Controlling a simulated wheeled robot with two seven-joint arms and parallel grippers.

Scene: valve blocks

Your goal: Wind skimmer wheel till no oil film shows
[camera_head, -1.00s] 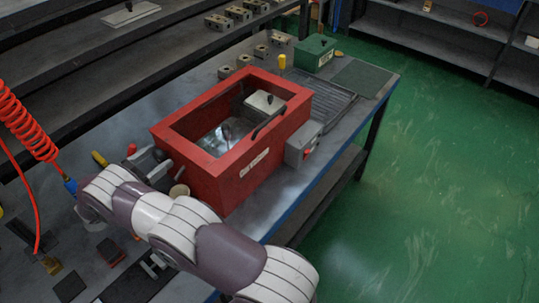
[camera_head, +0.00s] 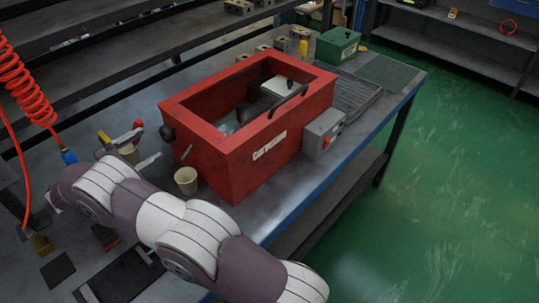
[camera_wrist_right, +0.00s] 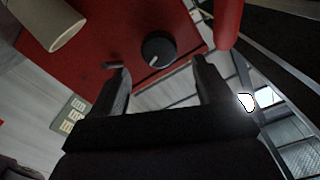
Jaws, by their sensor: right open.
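The red skimmer tank (camera_head: 255,160) stands on the bench with its top open. A black round knob (camera_head: 167,132) sits on its left side; it also shows in the right wrist view (camera_wrist_right: 158,48), with a pale mark. Inside, part of the liquid surface (camera_head: 230,126) shows, but I cannot tell how much oil film is on it. A beige cup (camera_head: 186,180) stands below a small spout (camera_head: 187,152). My right gripper (camera_head: 128,150) is open and empty, left of the knob and apart from it. In the wrist view the knob lies beyond the gap between the fingers (camera_wrist_right: 164,82). My left gripper is out of view.
A grey switch box (camera_head: 324,133) is on the tank's right side. A green box (camera_head: 338,45) and a ribbed mat (camera_head: 355,95) lie behind. A red coiled hose (camera_head: 25,85) hangs at left. A red handle (camera_head: 138,124) stands close to my right gripper.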

